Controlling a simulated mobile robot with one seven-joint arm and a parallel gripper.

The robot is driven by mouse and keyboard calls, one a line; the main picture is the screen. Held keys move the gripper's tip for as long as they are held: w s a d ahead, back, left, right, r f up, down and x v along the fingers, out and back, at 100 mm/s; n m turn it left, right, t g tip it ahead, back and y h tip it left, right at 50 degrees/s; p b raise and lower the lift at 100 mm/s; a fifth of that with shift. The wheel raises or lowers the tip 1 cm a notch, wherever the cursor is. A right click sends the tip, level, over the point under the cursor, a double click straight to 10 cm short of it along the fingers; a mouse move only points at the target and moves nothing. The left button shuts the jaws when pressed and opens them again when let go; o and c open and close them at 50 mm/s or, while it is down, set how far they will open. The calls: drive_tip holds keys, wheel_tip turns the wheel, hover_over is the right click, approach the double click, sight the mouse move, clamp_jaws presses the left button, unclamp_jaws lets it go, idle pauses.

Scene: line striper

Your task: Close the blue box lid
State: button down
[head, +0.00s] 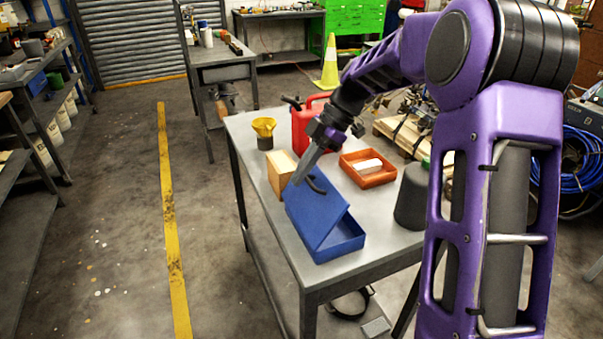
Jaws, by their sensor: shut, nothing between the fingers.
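The blue box (340,242) stands near the front corner of the grey metal table. Its blue lid (311,210) is tilted up, partly open, with a gap showing on the right side over the box's inside. My gripper (298,180) is shut and empty at the upper left edge of the lid, beside a dark handle-like piece (317,184). I cannot tell whether the fingertips touch the lid.
A wooden block (281,173) stands just behind the box. An orange tray (367,180) with a pale block, a dark grey bucket (410,198), a red can (308,128) and a yellow funnel (264,127) share the table (383,251).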

drive_tip(key=d+y, duration=0.1)
drive_tip(key=d, duration=0.1)
drive_tip(key=w+d+f+g+y+b, duration=0.1)
drive_tip(key=d+y, duration=0.1)
drive_tip(key=w+d+f+y+b, duration=0.1)
drive_tip(key=d+y, duration=0.1)
drive_tip(key=shift+f+g, duration=0.25)
drive_tip(key=shift+g, duration=0.05)
drive_tip(key=w+d+f+b, duration=0.1)
drive_tip(key=d+f+b, duration=0.3)
drive_tip(key=f, duration=0.1)
drive_tip(key=shift+w+d+b, duration=0.25)
drive_tip(key=shift+d+b, duration=0.05)
drive_tip(key=shift+d, duration=0.1)
